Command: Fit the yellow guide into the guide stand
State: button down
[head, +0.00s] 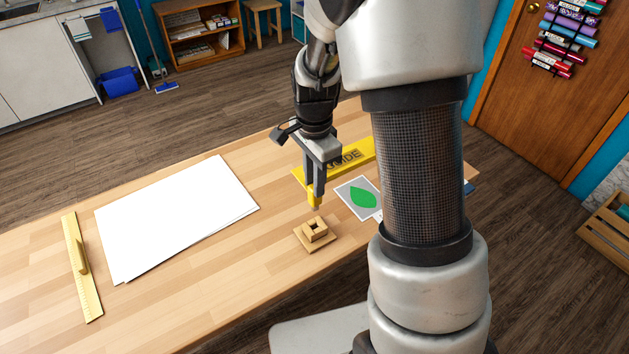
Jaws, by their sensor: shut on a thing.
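My gripper (315,190) points down over the table and is shut on the yellow guide (315,202). Its lower yellow end shows below the fingertips; the fingers hide the rest. The guide stand (302,239) is a small wooden base with a raised square socket, on the table near its front edge. The guide's lower end is above and slightly behind the socket, apart from it. A yellow strip lettered "GUIDE" (364,151) shows behind the gripper, partly hidden by it and my arm. I cannot tell whether it joins the held piece.
A card with a green leaf (362,197) lies right of the stand. White sheets (178,215) cover the table's middle left. A yellow ruler with a handle (83,268) lies at the far left. Bare tabletop (235,262) is free left of the stand.

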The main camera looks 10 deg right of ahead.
aim_at(314, 210)
jog(key=shift+f+b, duration=2.05)
jog(key=shift+f, duration=1.05)
jog(key=shift+f+b, duration=0.65)
jog(key=shift+f, duration=0.7)
dwell(0.7)
jog(key=shift+s+f, duration=0.1)
jog(key=shift+f, duration=0.55)
dwell(1.6)
jog(key=c, duration=1)
grip_release()
